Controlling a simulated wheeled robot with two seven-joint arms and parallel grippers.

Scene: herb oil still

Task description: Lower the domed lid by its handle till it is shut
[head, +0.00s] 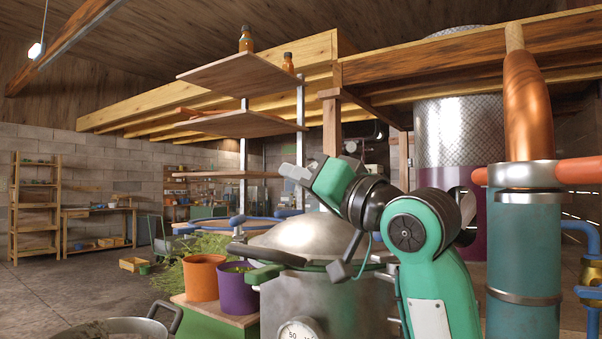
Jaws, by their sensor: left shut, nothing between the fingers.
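The domed lid (305,237) is a dull silver dome over the grey metal still pot (300,300), low in the middle. It looks low and close to the pot's rim; I cannot tell whether it is fully shut. My left gripper (292,173) is shut and empty, in the air above the lid and apart from the handle. My left arm hides the right part of the lid and pot. My right gripper is not in view.
An orange pot (204,277) and a purple pot (237,289) stand left of the still. A round dial (298,331) is on the still's front. A teal column with a copper pipe (527,95) rises at right. A metal pan (118,329) is at lower left.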

